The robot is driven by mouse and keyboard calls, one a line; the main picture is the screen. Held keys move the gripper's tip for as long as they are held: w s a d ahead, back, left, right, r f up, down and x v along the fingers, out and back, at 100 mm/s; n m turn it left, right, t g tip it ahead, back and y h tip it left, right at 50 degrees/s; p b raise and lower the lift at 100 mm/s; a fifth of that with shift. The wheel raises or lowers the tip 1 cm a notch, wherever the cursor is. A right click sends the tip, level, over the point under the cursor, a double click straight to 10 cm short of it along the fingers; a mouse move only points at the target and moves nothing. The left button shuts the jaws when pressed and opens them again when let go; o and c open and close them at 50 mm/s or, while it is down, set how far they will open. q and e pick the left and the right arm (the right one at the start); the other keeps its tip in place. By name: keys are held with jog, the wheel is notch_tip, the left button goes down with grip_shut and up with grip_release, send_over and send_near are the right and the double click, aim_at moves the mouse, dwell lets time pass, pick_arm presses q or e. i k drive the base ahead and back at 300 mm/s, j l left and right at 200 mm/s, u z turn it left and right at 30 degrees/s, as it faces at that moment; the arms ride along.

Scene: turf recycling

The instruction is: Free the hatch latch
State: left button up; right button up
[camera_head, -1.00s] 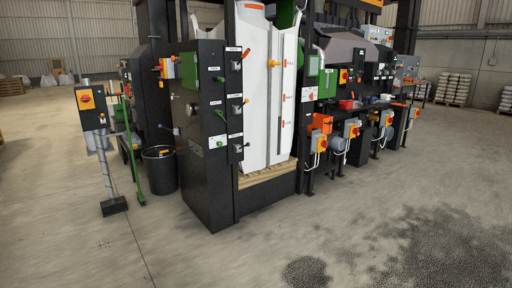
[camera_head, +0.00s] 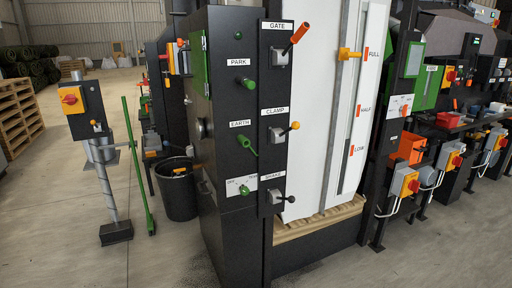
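No part is labelled as a hatch latch, and I cannot tell which one it is. A black control cabinet (camera_head: 228,160) stands close in front. Its left face has a green panel (camera_head: 196,68) and a small round fitting (camera_head: 202,128), seen at a steep angle. Its front has an orange-handled lever (camera_head: 299,34) marked GATE, an orange-knobbed lever (camera_head: 290,127) marked CLAMP and a black-knobbed lever (camera_head: 285,199) at the bottom. Neither of my grippers is in view.
A black bin (camera_head: 177,190), a green pole tool (camera_head: 138,165) and a switch post (camera_head: 108,185) stand to the left. Concrete floor (camera_head: 60,240) is clear at front left.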

aim_at(180, 43)
jog(key=i+u, duration=0.25)
jog(key=i, duration=0.25)
jog(key=i+l+u, duration=0.2)
jog(key=i, duration=0.35)
jog(key=i+u, duration=0.25)
jog(key=i, duration=0.25)
jog(key=i+l+u, duration=0.25)
jog(key=i, duration=0.25)
